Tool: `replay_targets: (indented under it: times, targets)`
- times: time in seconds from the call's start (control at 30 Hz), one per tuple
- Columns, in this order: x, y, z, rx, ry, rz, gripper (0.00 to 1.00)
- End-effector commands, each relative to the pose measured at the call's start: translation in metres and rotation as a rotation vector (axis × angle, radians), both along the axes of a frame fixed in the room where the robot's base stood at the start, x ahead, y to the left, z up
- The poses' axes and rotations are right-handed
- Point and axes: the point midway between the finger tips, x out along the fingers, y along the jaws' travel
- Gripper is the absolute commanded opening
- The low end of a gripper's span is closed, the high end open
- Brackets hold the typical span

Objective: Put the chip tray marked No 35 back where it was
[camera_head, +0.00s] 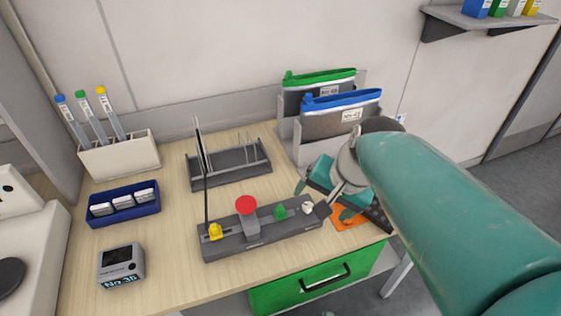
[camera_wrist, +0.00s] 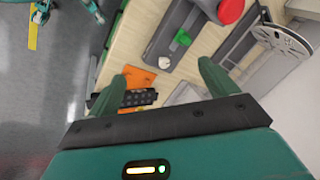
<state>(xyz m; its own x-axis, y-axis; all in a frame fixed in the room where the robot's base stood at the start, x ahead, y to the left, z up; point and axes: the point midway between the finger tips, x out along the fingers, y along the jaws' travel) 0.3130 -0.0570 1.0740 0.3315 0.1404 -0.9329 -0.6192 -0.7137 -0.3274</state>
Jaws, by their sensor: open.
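A black strip with pale dots (camera_wrist: 138,98), which looks like a chip tray, lies over an orange patch (camera_wrist: 140,78) in the wrist view, beside the left finger. I cannot read any No 35 mark on it. My gripper (camera_wrist: 160,85) is open, its green fingers apart on either side of the strip's right end. In the head view my gripper (camera_head: 330,198) is above the table's right front corner, partly hiding the orange patch (camera_head: 345,222). A grey slotted rack (camera_head: 232,168) stands at the back with a thin dark panel (camera_head: 200,150) upright at its left.
A grey control bar (camera_head: 262,232) with a red knob (camera_head: 246,205) lies along the front. Two labelled pouches (camera_head: 340,112) stand in a grey holder behind my gripper. A blue box (camera_head: 124,204) and tube holder (camera_head: 120,155) stand left.

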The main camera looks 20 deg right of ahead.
Motion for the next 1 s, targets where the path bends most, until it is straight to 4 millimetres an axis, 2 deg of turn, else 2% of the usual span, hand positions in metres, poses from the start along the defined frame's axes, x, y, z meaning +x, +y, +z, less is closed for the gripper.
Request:
replay_targets:
  times: [0.03,0.1,0.2,0.3,1.0]
  targets:
    - [-0.006,0.018,0.009,-0.091,-0.044,0.151,0.85]
    - [-0.012,0.034,0.018,-0.207,-0.095,0.328,0.85]
    - [-0.020,0.049,0.029,-0.337,-0.155,0.516,0.85]
    - [-0.025,0.057,0.034,-0.411,-0.189,0.620,0.85]
    - [-0.026,0.058,0.036,-0.433,-0.196,0.646,0.85]
